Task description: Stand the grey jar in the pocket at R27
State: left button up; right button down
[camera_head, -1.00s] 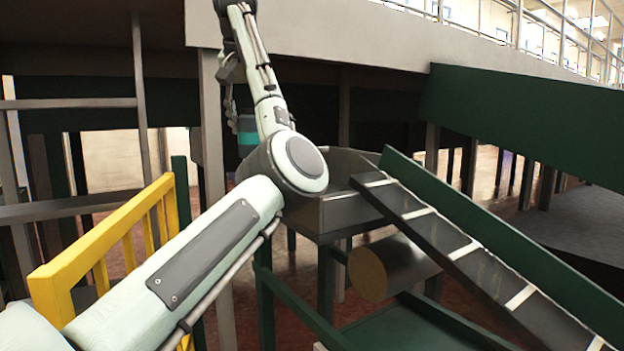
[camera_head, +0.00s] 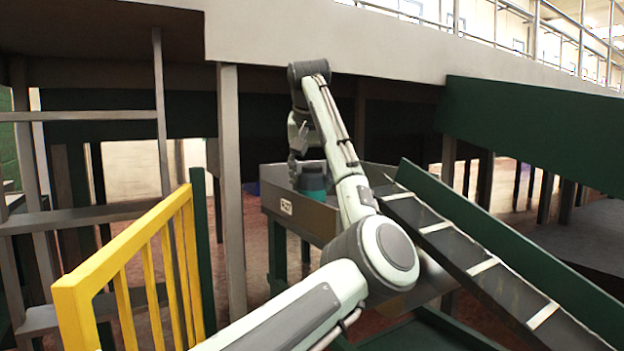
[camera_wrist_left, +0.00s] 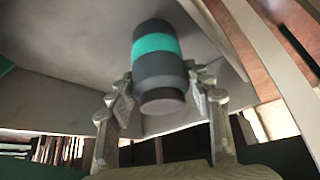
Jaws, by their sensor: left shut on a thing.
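The grey jar (camera_head: 312,182) has a teal band and a dark body. My left gripper (camera_head: 299,160) holds it at the grey metal bin (camera_head: 320,222), and the jar's lower part is hidden behind the bin's front wall. In the left wrist view the jar (camera_wrist_left: 158,72) sits between the two fingers of my left gripper (camera_wrist_left: 160,92), over a grey surface. A small white label (camera_head: 286,206) is on the bin's front wall; its text is too small to read surely. I cannot tell whether the jar touches the bin floor. My right gripper is out of view.
A sloped conveyor (camera_head: 450,245) with pale slats and a green side rail (camera_head: 500,235) adjoins the bin on the right. A yellow railing (camera_head: 135,260) stands at the left. A grey post (camera_head: 231,170) rises left of the bin, and a pale beam runs above.

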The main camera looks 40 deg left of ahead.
pick_arm(q)
jog(key=o, duration=1.3)
jog(key=shift+f, duration=0.1)
jog(key=shift+s+d+r, duration=0.1)
jog(key=shift+s+r, duration=0.05)
jog(key=shift+r, duration=0.4)
jog(key=v, duration=1.1)
